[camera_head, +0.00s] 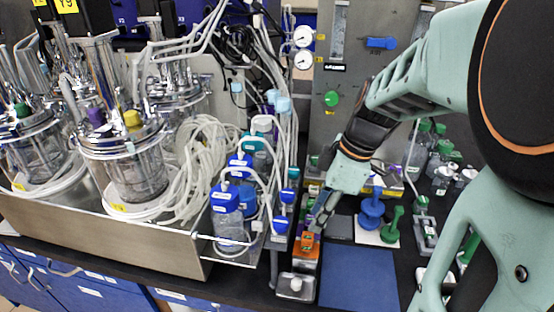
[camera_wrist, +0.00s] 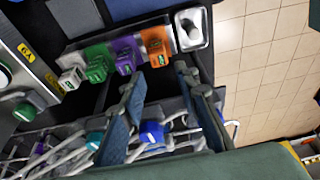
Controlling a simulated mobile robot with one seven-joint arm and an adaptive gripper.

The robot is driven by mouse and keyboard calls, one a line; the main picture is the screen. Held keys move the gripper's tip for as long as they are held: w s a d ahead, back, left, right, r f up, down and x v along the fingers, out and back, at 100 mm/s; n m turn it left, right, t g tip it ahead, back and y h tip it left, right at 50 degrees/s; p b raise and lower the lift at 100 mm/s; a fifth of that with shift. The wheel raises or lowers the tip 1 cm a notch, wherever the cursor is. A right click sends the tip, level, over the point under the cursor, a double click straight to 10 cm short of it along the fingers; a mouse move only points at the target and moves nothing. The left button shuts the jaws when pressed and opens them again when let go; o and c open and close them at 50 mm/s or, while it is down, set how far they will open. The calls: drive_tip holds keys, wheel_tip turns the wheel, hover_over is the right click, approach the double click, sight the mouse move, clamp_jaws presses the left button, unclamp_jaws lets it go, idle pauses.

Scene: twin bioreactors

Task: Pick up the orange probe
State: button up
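The orange probe (camera_head: 307,242) stands at the near end of a row of coloured probes, just behind a small metal tray. In the wrist view the orange probe (camera_wrist: 155,45) is the last of the row, beside the purple probe (camera_wrist: 127,54), the green probe (camera_wrist: 99,64) and the white probe (camera_wrist: 72,72). My gripper (camera_head: 319,221) points down close to the orange probe and partly hides the row. In the wrist view my gripper (camera_wrist: 161,72) has its two fingers apart with nothing between them. The fingertips lie just short of the orange probe. I cannot tell whether they touch it.
The metal tray (camera_head: 296,288) stands at the bench's front edge. A blue mat (camera_head: 358,280) lies bare to the right. Blue-capped bottles (camera_head: 226,197) and tubing crowd the left, beside the bioreactors (camera_head: 136,165). A blue stand (camera_head: 371,209) and green-capped bottles are at the right.

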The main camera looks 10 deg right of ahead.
sight(310, 235)
drive_tip(key=x, duration=0.8)
drive_tip(key=shift+s+d, duration=0.1)
drive_tip(key=shift+d, duration=0.25)
clamp_jaws()
